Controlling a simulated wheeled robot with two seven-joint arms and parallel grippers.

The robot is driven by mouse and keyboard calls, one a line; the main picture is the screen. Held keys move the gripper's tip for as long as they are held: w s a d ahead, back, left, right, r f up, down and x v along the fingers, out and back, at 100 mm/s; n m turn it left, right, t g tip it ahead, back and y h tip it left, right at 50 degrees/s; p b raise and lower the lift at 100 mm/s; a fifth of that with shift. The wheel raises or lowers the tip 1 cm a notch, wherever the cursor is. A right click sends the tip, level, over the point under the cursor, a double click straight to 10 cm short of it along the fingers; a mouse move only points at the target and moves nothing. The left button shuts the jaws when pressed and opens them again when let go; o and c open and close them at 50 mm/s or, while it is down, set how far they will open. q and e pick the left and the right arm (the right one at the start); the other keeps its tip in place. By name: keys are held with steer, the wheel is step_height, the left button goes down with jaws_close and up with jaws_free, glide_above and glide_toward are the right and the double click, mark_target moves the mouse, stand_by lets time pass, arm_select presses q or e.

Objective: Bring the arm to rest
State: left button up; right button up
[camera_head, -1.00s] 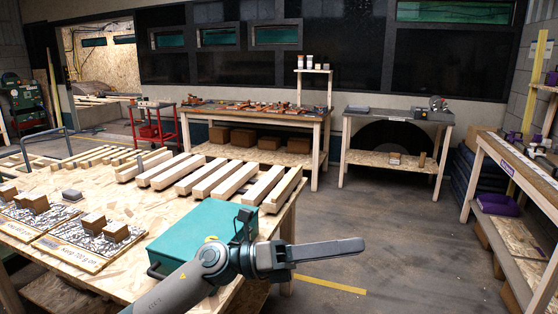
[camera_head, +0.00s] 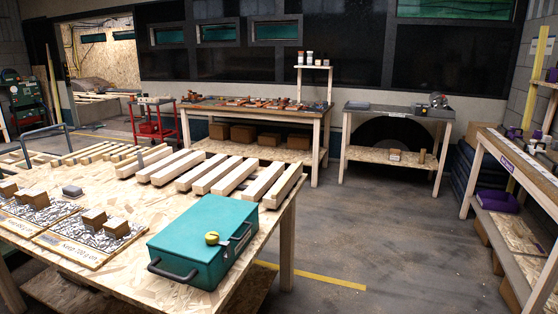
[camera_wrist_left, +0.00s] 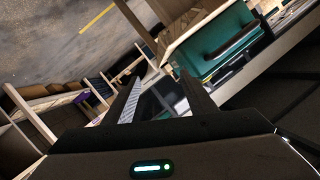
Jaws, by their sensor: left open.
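My left gripper (camera_wrist_left: 158,82) shows only in the left wrist view. Its two dark fingers stand apart, so it is open. I see nothing clearly held between them; dark and pale shapes behind the gap are hard to make out. Neither arm shows in the head view. My right gripper is not in view.
The case also shows in the left wrist view (camera_wrist_left: 215,42), beyond the fingers. Wooden beams (camera_head: 233,178) lie behind it. Floor right of the table is clear.

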arm_select(q)
steer(key=s+a+f+n+g, duration=0.2)
steer(key=s+f+g, duration=0.3)
steer(key=s, duration=0.5)
steer(key=s+a+f+n+g+y, duration=0.1)
steer(key=s+a+f+n+g, duration=0.15)
steer(key=s+f, duration=0.6)
steer(key=s+a+f+n+g, duration=0.1)
steer(key=s+a+f+g, duration=0.3)
steer(key=s, duration=0.8)
steer(key=s+d+p+x, duration=0.1)
steer(key=d+x, duration=0.1)
steer(key=x, duration=1.6)
step_height(320, 180, down, 15)
steer(key=s+d+t, duration=0.1)
steer(key=s, duration=0.1)
steer(key=shift+s+d+f+t+h+p, duration=0.2)
steer(key=shift+s+d+t+h+p, duration=0.15)
steer(key=shift+p, duration=0.1)
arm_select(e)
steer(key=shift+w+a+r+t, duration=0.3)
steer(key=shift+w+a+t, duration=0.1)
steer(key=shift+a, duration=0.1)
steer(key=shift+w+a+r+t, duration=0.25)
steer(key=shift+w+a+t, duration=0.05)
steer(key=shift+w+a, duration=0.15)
arm_select(q)
steer(key=shift+m, duration=0.25)
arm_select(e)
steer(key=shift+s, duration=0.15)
